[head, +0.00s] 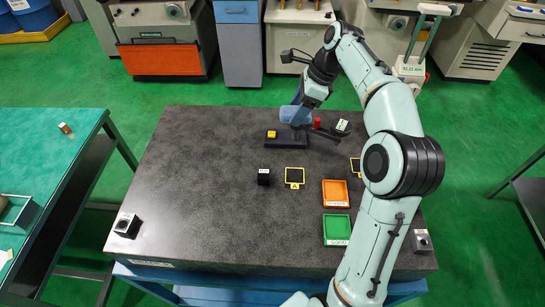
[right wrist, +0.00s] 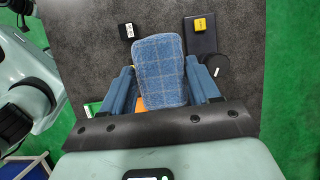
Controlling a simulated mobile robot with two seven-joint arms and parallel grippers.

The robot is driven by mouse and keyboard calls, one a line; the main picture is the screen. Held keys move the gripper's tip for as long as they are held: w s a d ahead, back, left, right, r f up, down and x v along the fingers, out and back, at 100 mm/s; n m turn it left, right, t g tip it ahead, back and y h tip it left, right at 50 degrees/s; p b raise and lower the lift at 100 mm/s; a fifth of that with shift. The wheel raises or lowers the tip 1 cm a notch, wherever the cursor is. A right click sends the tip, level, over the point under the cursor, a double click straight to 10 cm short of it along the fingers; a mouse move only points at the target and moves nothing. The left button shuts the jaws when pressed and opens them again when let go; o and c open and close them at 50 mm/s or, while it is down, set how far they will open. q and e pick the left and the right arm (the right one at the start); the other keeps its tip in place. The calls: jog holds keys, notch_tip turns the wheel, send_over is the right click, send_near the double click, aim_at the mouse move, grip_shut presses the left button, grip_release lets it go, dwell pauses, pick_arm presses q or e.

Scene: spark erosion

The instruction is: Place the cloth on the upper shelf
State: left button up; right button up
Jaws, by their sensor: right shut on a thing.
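The cloth (head: 292,115) is a small blue folded piece. It shows large in the right wrist view (right wrist: 158,62), between the blue fingers. My right gripper (head: 299,104) is shut on it over the far edge part of the dark table. In the head view the arm and fingers partly cover the cloth, and I cannot tell whether it touches the table top. My left gripper is not in view. I cannot make out an upper shelf in these frames.
The dark table (head: 200,170) holds a black base (head: 288,140) with a yellow block (head: 272,134), a red cylinder (head: 317,122), a black cube (head: 263,177), an orange tray (head: 336,206) and a green tray (head: 337,243). Its left half is mostly clear. A teal table (head: 60,150) stands left.

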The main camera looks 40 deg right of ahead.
jog(key=b, duration=0.3)
send_over(289, 162)
jog(key=s+d, duration=0.1)
notch_tip(289, 162, down, 13)
jog(key=shift+f, duration=0.4)
pick_arm(q)
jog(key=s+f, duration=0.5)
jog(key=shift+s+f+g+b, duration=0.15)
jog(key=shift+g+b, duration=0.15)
jog(key=shift+b, duration=0.05)
pick_arm(e)
jog(key=shift+f, duration=2.75)
jog(key=o, duration=0.7)
jog(key=shift+f, duration=0.15)
jog(key=shift+o, duration=0.2)
